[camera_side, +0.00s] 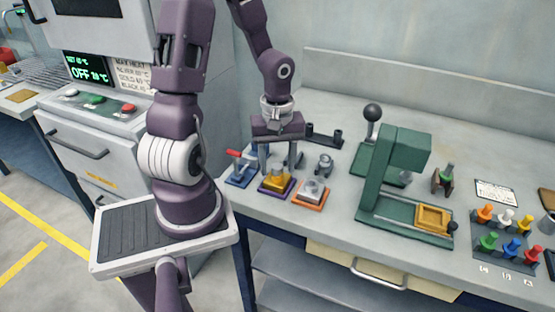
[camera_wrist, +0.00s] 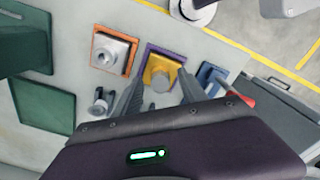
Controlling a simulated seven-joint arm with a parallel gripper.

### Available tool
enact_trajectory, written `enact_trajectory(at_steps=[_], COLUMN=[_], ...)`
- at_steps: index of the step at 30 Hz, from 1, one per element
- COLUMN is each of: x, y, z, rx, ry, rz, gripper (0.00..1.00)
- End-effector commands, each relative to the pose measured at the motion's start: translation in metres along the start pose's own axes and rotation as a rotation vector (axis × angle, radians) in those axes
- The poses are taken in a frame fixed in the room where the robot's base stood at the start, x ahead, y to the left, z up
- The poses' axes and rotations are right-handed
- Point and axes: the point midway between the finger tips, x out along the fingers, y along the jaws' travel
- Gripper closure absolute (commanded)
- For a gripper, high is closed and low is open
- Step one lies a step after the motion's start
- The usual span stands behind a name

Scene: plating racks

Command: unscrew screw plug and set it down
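A yellow block on a purple-edged plate (camera_side: 277,183) sits near the bench's left front. It also shows in the wrist view (camera_wrist: 161,68), with a round grey plug (camera_wrist: 160,82) at its middle. My gripper (camera_side: 279,166) is open above this block, its two fingers apart. In the wrist view the fingers (camera_wrist: 160,88) straddle the line to the grey plug, with nothing seen held. I cannot tell whether they touch it. Which part is the screw plug is not labelled.
A blue fixture with a red lever (camera_side: 240,170) stands close left. A small grey fitting (camera_side: 324,164) stands behind the orange plate. A green press (camera_side: 390,180) rises at the right, with coloured plugs on a rack (camera_side: 493,250) beyond.

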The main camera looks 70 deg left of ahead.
Motion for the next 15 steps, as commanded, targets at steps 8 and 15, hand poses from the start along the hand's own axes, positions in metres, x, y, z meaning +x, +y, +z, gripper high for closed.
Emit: enact_trajectory(at_steps=[8, 15], x=[-0.0003, -0.0004], y=[0.0000, 0.0000], z=[-0.0001, -0.0001], rx=[0.000, 0.001], ry=[0.000, 0.000], rz=[0.000, 0.000], gripper=[1.00, 0.50])
